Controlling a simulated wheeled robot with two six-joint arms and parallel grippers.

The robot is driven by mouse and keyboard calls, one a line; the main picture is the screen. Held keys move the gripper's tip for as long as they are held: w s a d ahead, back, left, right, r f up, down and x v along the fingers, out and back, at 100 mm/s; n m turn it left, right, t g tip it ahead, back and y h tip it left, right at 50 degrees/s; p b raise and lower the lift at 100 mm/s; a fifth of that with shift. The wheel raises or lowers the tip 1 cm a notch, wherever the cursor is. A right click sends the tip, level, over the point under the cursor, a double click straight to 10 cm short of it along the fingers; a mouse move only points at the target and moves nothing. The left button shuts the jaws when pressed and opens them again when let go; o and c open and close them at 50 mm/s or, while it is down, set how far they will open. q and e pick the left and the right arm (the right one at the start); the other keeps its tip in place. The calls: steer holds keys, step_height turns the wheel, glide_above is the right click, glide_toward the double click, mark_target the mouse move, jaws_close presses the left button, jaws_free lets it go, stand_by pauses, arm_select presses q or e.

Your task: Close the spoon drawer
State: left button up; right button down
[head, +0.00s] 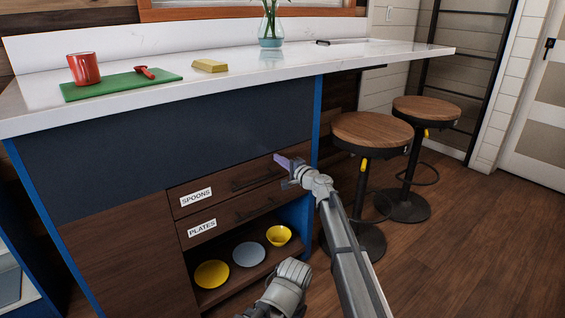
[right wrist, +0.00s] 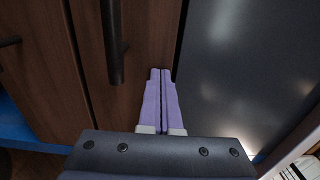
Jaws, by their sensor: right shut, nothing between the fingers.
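The spoon drawer (head: 228,188) is the upper wooden drawer front, with a white SPOONS label (head: 196,197) and a dark bar handle (head: 257,180). Its front looks flush or nearly flush with the cabinet; a small gap cannot be told. My right gripper (head: 281,160) is at the upper right end of this drawer front, its purple fingers together and empty. In the right wrist view the shut fingers (right wrist: 160,75) point at the wooden front, beside the bar handle (right wrist: 115,45). Contact cannot be told. My left gripper's fingers do not show.
The PLATES drawer (head: 235,214) is just below and looks shut. An open shelf under it holds yellow and grey-blue dishes. The white counter (head: 330,60) overhangs above, with a red mug (head: 84,69) on a green board (head: 120,85). Two stools (head: 372,135) stand to the right.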

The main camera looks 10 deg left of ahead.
steer(key=shift+w+a+r, duration=0.1)
steer(key=shift+w+a, duration=0.1)
steer(key=shift+w, duration=0.2)
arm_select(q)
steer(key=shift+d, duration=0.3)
arm_select(e)
steer(key=v, duration=1.5)
